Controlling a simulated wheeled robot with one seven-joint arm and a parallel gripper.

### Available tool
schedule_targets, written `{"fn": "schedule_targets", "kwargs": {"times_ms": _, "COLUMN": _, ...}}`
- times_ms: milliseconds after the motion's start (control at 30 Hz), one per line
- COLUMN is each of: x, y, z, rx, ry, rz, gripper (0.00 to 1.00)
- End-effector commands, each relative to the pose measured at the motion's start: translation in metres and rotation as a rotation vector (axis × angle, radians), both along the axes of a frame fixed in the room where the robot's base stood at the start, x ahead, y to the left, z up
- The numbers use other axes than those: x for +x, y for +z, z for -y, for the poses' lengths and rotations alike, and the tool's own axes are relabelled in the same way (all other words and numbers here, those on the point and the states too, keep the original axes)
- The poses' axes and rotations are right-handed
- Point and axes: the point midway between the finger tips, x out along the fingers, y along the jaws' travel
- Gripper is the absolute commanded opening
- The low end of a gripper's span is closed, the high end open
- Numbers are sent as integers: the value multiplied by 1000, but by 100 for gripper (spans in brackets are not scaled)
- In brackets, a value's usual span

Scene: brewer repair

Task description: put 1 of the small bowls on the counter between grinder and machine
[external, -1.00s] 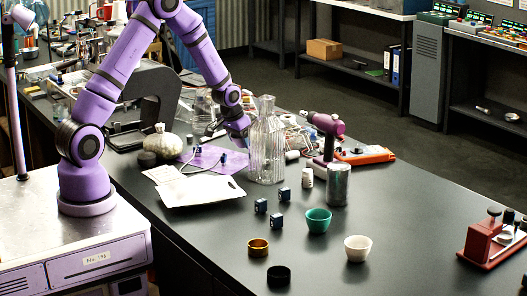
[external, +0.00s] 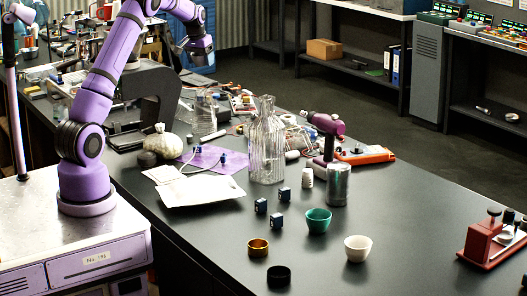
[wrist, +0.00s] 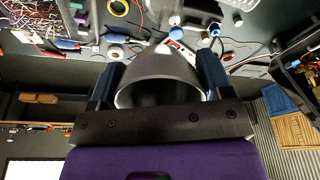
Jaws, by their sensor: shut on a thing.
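In the wrist view my gripper (wrist: 158,72) is shut on a dark grey bowl (wrist: 158,90), with one finger on each side and its rim towards the camera. In the external view my arm is raised at the upper left; the held bowl cannot be made out there. A teal small bowl (external: 318,222) and a white small bowl (external: 357,250) stand upright on the dark counter (external: 420,220), in the front middle. I cannot tell for sure which things are the grinder and the machine.
A ribbed glass bottle (external: 266,145), a metal can (external: 338,187) and a magenta tool on a stand (external: 328,125) stand mid-counter. A red device (external: 488,243) stands right.

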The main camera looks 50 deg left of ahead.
Motion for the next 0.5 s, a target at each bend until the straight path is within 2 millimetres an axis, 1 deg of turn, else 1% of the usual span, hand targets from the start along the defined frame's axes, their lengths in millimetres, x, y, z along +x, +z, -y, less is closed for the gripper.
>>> {"fn": "schedule_targets", "kwargs": {"times_ms": 33, "x": -3, "y": 17, "z": -16, "rx": 1, "ry": 15, "rz": 3, "gripper": 38}}
{"fn": "schedule_targets", "kwargs": {"times_ms": 267, "x": -27, "y": 90, "z": -76, "rx": -16, "ry": 61, "rz": -3, "gripper": 38}}
{"fn": "schedule_targets", "kwargs": {"times_ms": 300, "x": -32, "y": 102, "z": -86, "rx": -18, "ry": 66, "rz": -4, "gripper": 38}}
{"fn": "schedule_targets", "kwargs": {"times_ms": 367, "x": -42, "y": 120, "z": -101, "rx": -21, "ry": 76, "rz": -10, "gripper": 38}}
{"fn": "schedule_targets", "kwargs": {"times_ms": 500, "x": -69, "y": 161, "z": -136, "rx": -25, "ry": 92, "rz": -24, "gripper": 38}}
